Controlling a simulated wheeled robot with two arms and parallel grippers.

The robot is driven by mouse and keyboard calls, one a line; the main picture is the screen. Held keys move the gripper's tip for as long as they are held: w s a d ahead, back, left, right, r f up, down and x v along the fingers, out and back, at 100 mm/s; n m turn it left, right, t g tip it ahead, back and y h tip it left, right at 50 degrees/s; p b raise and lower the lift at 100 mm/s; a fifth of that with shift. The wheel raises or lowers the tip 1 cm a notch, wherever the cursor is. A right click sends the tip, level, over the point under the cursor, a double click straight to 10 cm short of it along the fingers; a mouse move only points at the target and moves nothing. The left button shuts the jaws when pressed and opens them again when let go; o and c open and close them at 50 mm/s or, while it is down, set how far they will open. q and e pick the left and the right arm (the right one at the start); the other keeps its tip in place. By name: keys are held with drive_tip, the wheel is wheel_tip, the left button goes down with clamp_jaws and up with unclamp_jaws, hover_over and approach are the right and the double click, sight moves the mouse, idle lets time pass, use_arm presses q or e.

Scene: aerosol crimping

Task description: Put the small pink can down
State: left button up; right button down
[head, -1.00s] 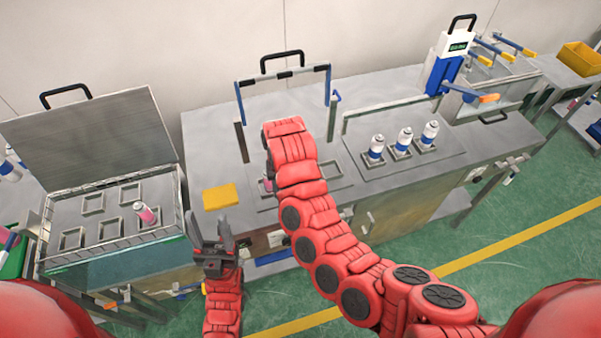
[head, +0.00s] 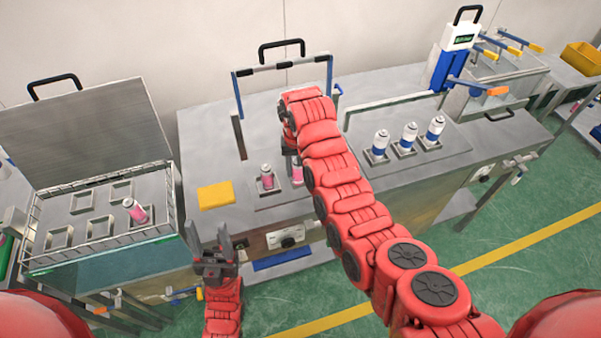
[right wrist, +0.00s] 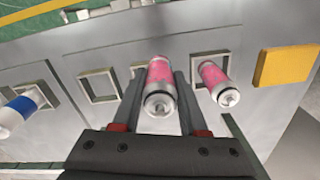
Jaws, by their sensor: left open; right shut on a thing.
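My right gripper (head: 293,152) is shut on a small pink can (head: 297,172), which it holds upright over the row of square holders on the bench. In the right wrist view the can (right wrist: 160,82) sits between the two fingers, silver top towards the camera. A square holder (right wrist: 136,71) shows partly behind it; whether the can touches its base I cannot tell. A second pink can (head: 267,177) stands in the holder beside it. A third pink can (head: 136,210) leans in the wire basket at the left. My left gripper (head: 208,236) is open and empty in front of the bench.
An empty square holder (right wrist: 100,86) lies near the held can. A yellow block (head: 215,195) is at the bench's left part. Several blue-and-white cans (head: 408,137) stand in holders to the right.

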drive_tip(key=w+b, duration=0.2)
drive_tip(key=b, duration=0.1)
drive_tip(key=w+b, duration=0.1)
drive_tip(key=b, duration=0.1)
drive_tip(key=shift+w+d+f, duration=0.1)
drive_tip(key=shift+d+f, duration=0.25)
drive_tip(key=shift+f, duration=0.05)
drive_tip(key=shift+w+r+b, duration=0.2)
drive_tip(key=shift+w+b, duration=0.1)
drive_tip(key=b, duration=0.2)
drive_tip(key=shift+w+f+b, duration=0.15)
drive_tip(key=shift+b, duration=0.2)
drive_tip(key=shift+f+p, duration=0.2)
drive_tip(key=shift+p, duration=0.95)
drive_tip(key=shift+f, duration=1.25)
